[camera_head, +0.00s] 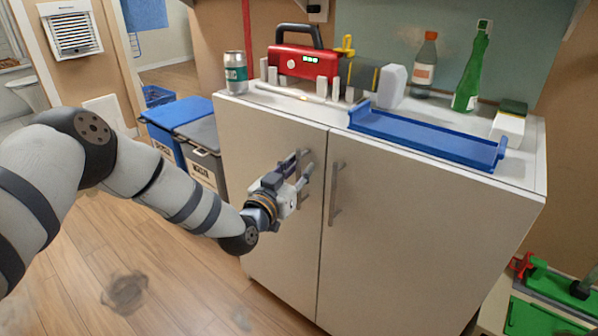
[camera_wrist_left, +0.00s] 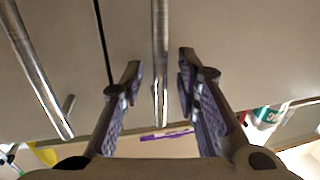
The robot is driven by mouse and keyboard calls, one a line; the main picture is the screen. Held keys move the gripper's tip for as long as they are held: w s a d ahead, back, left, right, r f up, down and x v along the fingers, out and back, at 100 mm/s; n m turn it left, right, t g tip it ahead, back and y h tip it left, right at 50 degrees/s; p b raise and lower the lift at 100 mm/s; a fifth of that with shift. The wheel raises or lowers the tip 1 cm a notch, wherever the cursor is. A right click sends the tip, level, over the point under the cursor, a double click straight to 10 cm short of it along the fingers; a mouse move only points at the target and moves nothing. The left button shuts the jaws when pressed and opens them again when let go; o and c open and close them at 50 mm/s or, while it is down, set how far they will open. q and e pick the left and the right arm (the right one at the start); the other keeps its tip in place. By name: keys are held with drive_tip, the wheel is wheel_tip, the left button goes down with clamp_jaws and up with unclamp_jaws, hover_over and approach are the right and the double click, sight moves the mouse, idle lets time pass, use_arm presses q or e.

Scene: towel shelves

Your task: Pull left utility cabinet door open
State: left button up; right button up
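The utility cabinet (camera_head: 400,260) has two pale doors, and both look shut. The left door (camera_head: 265,145) carries a vertical metal bar handle (camera_head: 303,200), partly hidden behind my left gripper (camera_head: 297,163). In the left wrist view this handle (camera_wrist_left: 160,35) runs between the two fingers of my left gripper (camera_wrist_left: 160,68). The fingers are apart, with a visible gap on each side of the bar. The right door (camera_head: 390,240) has its own bar handle (camera_head: 336,190), which shows at the left of the wrist view (camera_wrist_left: 35,70). My right gripper is not in view.
On the cabinet top stand a can (camera_head: 235,73), a red toolbox (camera_head: 305,63), a blue tray (camera_head: 425,138), and a green bottle (camera_head: 470,72). Bins (camera_head: 178,112) stand left of the cabinet. The wooden floor (camera_head: 150,270) in front is mostly clear.

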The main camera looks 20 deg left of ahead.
use_arm(q)
drive_tip(key=shift+w, duration=0.2)
clamp_jaws()
